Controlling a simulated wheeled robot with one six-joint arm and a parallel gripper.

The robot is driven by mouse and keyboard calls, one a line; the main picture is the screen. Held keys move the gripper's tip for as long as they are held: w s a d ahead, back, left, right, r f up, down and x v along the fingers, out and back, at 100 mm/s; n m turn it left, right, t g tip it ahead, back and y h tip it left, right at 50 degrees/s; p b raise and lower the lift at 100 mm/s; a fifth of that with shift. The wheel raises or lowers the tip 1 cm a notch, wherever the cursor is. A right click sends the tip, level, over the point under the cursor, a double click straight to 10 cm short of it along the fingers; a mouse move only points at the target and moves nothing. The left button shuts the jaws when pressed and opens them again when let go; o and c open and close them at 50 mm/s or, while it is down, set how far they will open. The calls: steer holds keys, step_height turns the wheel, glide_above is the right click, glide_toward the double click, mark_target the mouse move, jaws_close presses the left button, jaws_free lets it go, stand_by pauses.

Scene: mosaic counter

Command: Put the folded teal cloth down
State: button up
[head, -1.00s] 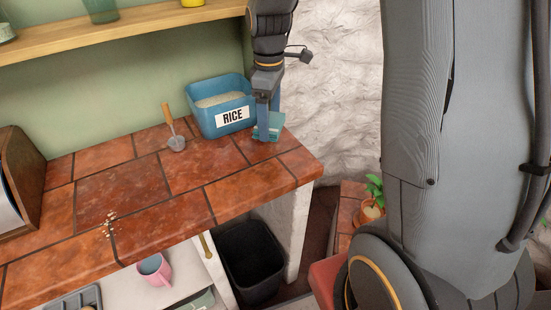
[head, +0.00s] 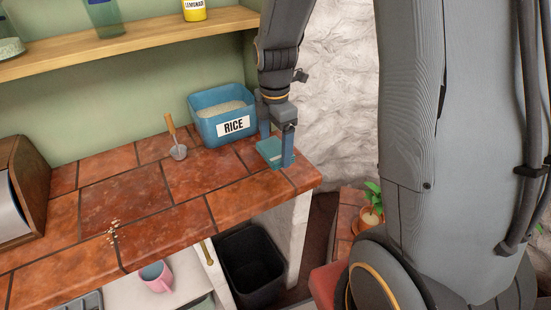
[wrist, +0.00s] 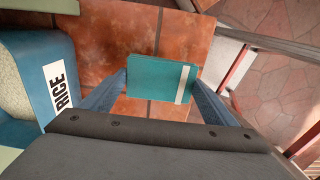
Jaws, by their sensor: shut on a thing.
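The folded teal cloth (head: 270,152) is at the right end of the tiled counter (head: 190,190), just right of the rice bin. My gripper (head: 277,152) points down with its fingers on either side of the cloth, shut on it. In the wrist view the cloth (wrist: 158,78) is a flat teal rectangle with a pale stripe near its right side, between the two fingertips (wrist: 161,82). Counter tiles show around it. I cannot tell whether its underside touches the counter.
The blue rice bin (head: 222,112) stands close to the left of my gripper. A scoop (head: 178,150) and some spilled grains (head: 113,231) lie further left. The counter's right edge is near the cloth; a black bin (head: 250,265) stands below. A shelf (head: 130,42) runs above.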

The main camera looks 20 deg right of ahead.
steer(key=shift+f+p, duration=0.6)
steer(key=shift+f, duration=2)
steer(key=shift+f, duration=0.15)
steer(key=o, duration=1.2)
